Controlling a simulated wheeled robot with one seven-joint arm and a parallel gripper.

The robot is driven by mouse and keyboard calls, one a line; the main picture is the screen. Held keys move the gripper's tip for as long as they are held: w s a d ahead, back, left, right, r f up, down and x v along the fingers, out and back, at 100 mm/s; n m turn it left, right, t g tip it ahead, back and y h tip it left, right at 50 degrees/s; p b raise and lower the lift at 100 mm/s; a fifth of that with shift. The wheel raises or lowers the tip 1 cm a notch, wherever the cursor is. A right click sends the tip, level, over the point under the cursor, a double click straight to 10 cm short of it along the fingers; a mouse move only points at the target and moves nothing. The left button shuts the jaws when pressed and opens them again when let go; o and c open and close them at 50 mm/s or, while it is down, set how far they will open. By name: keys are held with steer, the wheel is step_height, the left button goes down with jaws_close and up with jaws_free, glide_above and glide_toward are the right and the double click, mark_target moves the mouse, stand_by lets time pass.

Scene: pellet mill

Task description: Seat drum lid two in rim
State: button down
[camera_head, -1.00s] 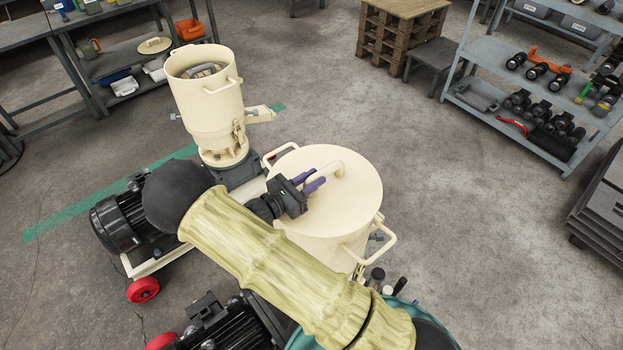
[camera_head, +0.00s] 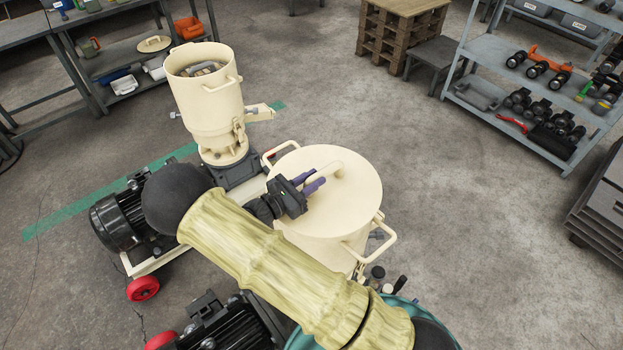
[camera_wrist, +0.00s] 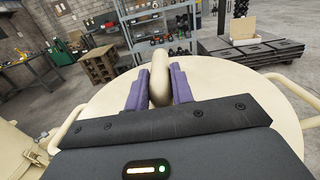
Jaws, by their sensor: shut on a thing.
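A cream round drum lid (camera_head: 345,212) with an arched handle lies on top of the nearer cream drum (camera_head: 340,255), which has side handles. The lid looks about level with the drum's rim, but I cannot tell whether it sits fully in it. My gripper (camera_head: 318,184) is shut on the lid's handle (camera_head: 334,166). In the wrist view its purple fingers (camera_wrist: 159,88) stand on both sides of the handle, and the lid (camera_wrist: 235,88) spreads out beneath. My arm hides the drum's lower left side.
A second cream drum (camera_head: 207,105), open on top, stands behind on the mill beside a black motor (camera_head: 118,222). Another round lid (camera_head: 154,44) lies on the left shelf. A grey tool rack (camera_head: 540,90) and pallets (camera_head: 392,42) stand farther back.

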steer(key=shift+r, duration=0.1)
steer(key=c, duration=0.6)
jaws_free()
steer(key=shift+p+v, duration=0.35)
steer(key=shift+v, duration=4.2)
